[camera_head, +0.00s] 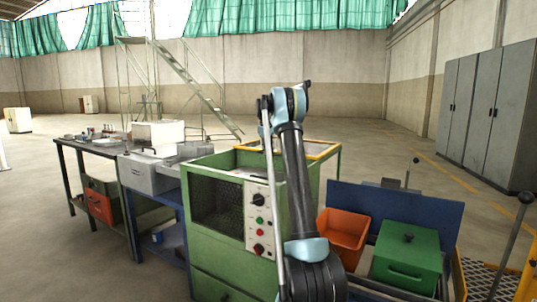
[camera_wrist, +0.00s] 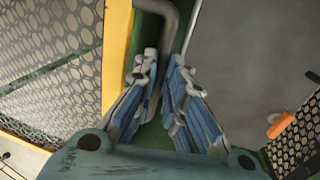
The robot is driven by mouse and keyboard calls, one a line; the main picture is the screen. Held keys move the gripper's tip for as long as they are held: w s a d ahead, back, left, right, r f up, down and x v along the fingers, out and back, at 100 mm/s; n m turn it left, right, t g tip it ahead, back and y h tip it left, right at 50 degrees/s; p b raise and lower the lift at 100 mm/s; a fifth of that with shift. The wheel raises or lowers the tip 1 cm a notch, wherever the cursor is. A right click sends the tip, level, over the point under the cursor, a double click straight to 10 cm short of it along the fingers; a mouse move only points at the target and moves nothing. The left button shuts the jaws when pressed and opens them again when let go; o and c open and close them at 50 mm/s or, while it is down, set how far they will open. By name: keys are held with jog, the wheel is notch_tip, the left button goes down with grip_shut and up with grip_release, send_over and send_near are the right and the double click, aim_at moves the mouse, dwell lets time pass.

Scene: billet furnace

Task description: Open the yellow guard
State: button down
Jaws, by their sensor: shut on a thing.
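The yellow guard (camera_head: 325,152) shows in the head view as a yellow-edged frame at the top of the green machine (camera_head: 205,172), partly hidden behind my arm. In the wrist view, the yellow edge of the guard (camera_wrist: 117,55) runs beside my gripper, with perforated mesh (camera_wrist: 50,50) to its left. A grey bent bar handle (camera_wrist: 170,14) comes down from the top of the wrist view to the fingers. My gripper (camera_wrist: 163,80) is shut on this handle, its blue-padded fingers on either side of it. The gripper cannot be made out in the head view.
A control panel (camera_head: 259,222) is on the machine's front. An orange bin (camera_head: 344,232) and a green box (camera_head: 408,258) stand at right before a blue panel (camera_head: 400,213). A workbench (camera_head: 75,146) is at left, grey cabinets (camera_head: 495,105) at far right. Open floor lies behind.

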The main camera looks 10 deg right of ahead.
jog(key=c, duration=1.7)
grip_release()
jog(key=shift+o, duration=0.2)
notch_tip(320, 180, up, 12)
jog(key=s+a, duration=0.1)
jog(key=shift+s+a+f, duration=0.2)
jog(key=shift+s+a, duration=0.05)
jog(key=shift+s, duration=0.1)
